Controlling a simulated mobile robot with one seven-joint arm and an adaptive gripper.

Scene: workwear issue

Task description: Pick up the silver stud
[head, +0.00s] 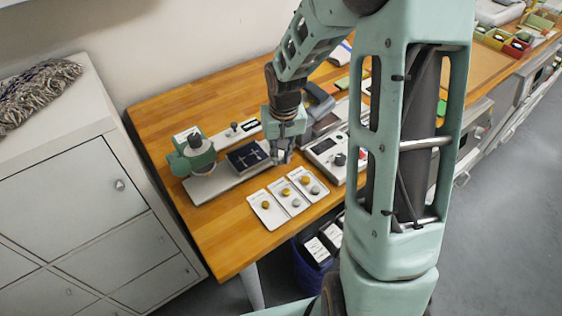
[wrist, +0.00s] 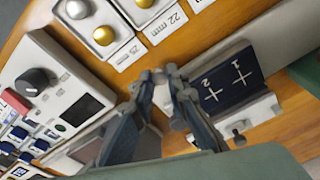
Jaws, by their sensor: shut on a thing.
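My gripper (head: 283,156) is above the wooden bench, between the dark blue pad and the row of white cards. In the wrist view my gripper (wrist: 160,73) has its fingertips close together, shut on a small pale grey thing, the silver stud (wrist: 161,78), mostly hidden by the fingers. In the head view the held stud cannot be made out. The white cards (head: 268,219) carry gold studs and silver ones. The left card shows a gold stud (head: 265,204) and no silver one that I can see. Another silver stud (wrist: 77,9) lies on the 25 mm card.
The dark blue pad (head: 239,158) with white crosses marked 1 and 2 sits on a grey press base (head: 205,188) left of my gripper. A control box (head: 322,147) with a black knob stands at right. A blue bin (head: 309,258) is below the bench edge.

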